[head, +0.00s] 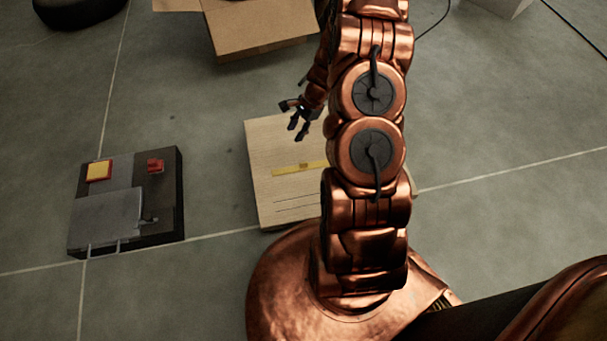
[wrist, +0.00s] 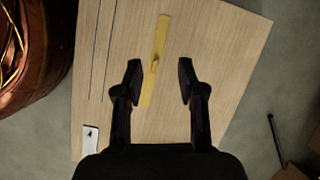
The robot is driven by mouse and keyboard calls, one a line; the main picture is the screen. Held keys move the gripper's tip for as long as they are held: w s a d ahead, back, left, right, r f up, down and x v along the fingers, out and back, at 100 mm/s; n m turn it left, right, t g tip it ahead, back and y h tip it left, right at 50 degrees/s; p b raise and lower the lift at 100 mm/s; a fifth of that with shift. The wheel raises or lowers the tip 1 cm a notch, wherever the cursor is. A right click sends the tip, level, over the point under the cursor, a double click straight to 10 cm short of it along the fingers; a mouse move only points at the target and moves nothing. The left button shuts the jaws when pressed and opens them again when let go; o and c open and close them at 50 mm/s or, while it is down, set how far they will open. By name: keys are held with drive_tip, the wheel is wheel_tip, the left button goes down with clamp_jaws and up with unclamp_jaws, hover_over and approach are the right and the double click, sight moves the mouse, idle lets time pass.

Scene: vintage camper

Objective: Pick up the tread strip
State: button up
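The tread strip (head: 298,167) is a thin yellow strip lying on a pale wooden board (head: 270,190) on the floor. In the head view its right end runs behind my arm. In the wrist view the strip (wrist: 160,38) lies lengthwise on the board (wrist: 215,50), with a small raised bit near its middle. My gripper (wrist: 158,70) is open and empty, its two fingers on either side of the strip's nearer half in that view. In the head view my gripper (head: 298,129) appears above the board; its exact height is hard to tell.
A dark box with a grey lid (head: 105,220) and red and yellow parts stands left of the board. An open cardboard box (head: 260,25) is at the back. A small white plate (wrist: 90,138) is on the board's edge. Grey floor between them is clear.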

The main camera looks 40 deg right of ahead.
sight(304, 163)
drive_tip(key=d+f+m+b, duration=0.1)
drive_tip(key=f, duration=0.3)
drive_tip(key=s+d+f+m+b, duration=0.1)
drive_tip(key=d+f, duration=0.1)
drive_tip(key=f, duration=0.3)
drive_tip(key=d+f+m+b, duration=0.1)
drive_tip(key=d+f+b, duration=0.1)
drive_tip(key=f, duration=0.3)
drive_tip(key=shift+s+d, duration=0.25)
drive_tip(key=shift+s, duration=0.1)
drive_tip(key=shift+f, duration=0.35)
drive_tip(key=shift+w+a+f+h+b, duration=0.1)
drive_tip(key=shift+a+f+h+b, duration=0.15)
drive_tip(key=shift+f, duration=0.3)
drive_tip(key=shift+w+a+f+h+b, duration=0.15)
drive_tip(key=shift+f+b, duration=0.15)
drive_tip(key=shift+f, duration=0.2)
drive_tip(key=shift+a+b+x, duration=0.25)
drive_tip(key=shift+b+x, duration=0.55)
drive_tip(key=shift+x, duration=0.5)
drive_tip(key=shift+a+b+x, duration=0.2)
drive_tip(key=shift+b+x, duration=0.6)
drive_tip(key=shift+x, duration=0.45)
drive_tip(key=shift+r, duration=0.25)
clamp_jaws()
